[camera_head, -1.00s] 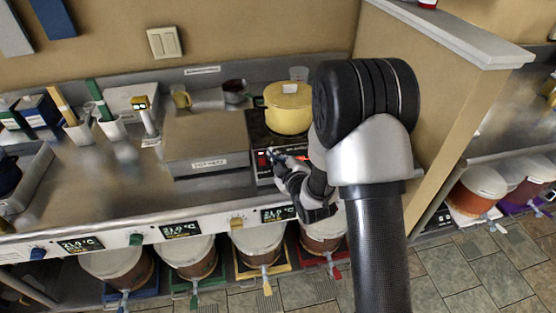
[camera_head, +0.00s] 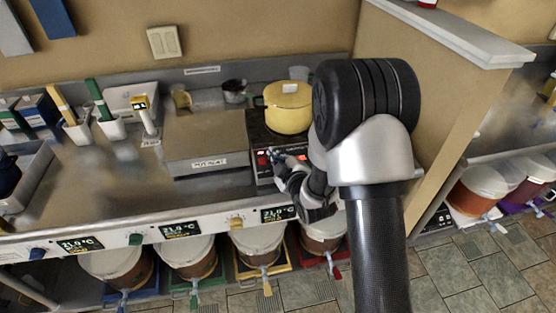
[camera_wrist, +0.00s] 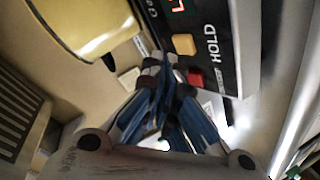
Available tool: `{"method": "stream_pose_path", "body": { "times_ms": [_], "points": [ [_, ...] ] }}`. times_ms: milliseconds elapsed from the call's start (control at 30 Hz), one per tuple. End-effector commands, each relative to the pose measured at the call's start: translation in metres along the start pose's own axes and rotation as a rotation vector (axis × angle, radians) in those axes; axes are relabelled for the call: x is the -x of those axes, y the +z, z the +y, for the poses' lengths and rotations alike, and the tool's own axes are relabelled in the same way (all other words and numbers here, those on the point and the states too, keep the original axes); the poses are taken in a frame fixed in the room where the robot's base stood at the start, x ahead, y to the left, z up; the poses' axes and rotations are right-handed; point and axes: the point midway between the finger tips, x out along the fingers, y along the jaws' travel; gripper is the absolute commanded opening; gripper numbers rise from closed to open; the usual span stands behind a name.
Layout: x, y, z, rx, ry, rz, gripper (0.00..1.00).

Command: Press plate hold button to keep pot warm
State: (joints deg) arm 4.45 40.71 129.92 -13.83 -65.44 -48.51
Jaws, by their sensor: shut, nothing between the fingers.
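The yellow pot (camera_head: 288,107) stands on the black hot plate (camera_head: 257,140), and its side also shows in the wrist view (camera_wrist: 75,22). The plate's front panel (camera_wrist: 228,48) has a red lit display, a beige button (camera_wrist: 184,44), a red button (camera_wrist: 197,78) and the word HOLD printed alongside. My gripper (camera_head: 277,155) is at the front of the plate. In the wrist view my gripper (camera_wrist: 161,62) is shut and empty, its fingertips close to the beige and red buttons. I cannot tell whether they touch the panel.
A grey metal box (camera_head: 205,145) stands left of the plate. Several ferment buckets (camera_head: 257,243) sit under the counter, below a rail of knobs and temperature displays. A partition wall (camera_head: 440,110) rises to the right. The counter's left middle (camera_head: 110,180) is clear.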

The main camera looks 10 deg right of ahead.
Motion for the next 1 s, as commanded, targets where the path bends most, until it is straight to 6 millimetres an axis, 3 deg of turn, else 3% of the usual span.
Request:
{"method": "stream_pose_path", "body": {
  "times_ms": [1000],
  "points": [
    [-0.0075, 0.0058, -0.0061, 0.000, 0.000, 0.000, 0.00]
  ]
}}
